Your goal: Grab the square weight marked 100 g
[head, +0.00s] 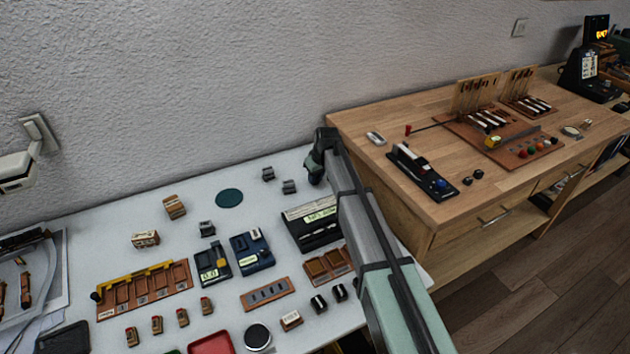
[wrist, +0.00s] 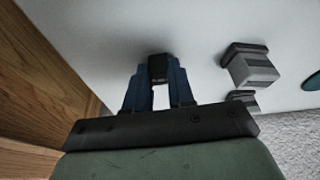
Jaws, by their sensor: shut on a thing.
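My gripper (wrist: 158,84) has its blue fingers closed on a small dark square weight (wrist: 157,67), seen in the wrist view over the pale table. The marking on this weight cannot be read. In the head view my gripper (head: 315,178) is at the back right of the white table, and the arm links hide much of it. Two other dark grey square weights stand apart to its left, a farther one (head: 268,174) and a nearer one (head: 289,187). Two grey weights also show at the right in the wrist view, one larger (wrist: 250,66) and one partly hidden (wrist: 243,98).
A dark green disc (head: 229,198) lies left of the weights. A black box with a display (head: 311,222), a blue device (head: 252,252) and brown trays stand nearer the front. A wooden desk (head: 440,215) stands to the right. The wall runs behind the table.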

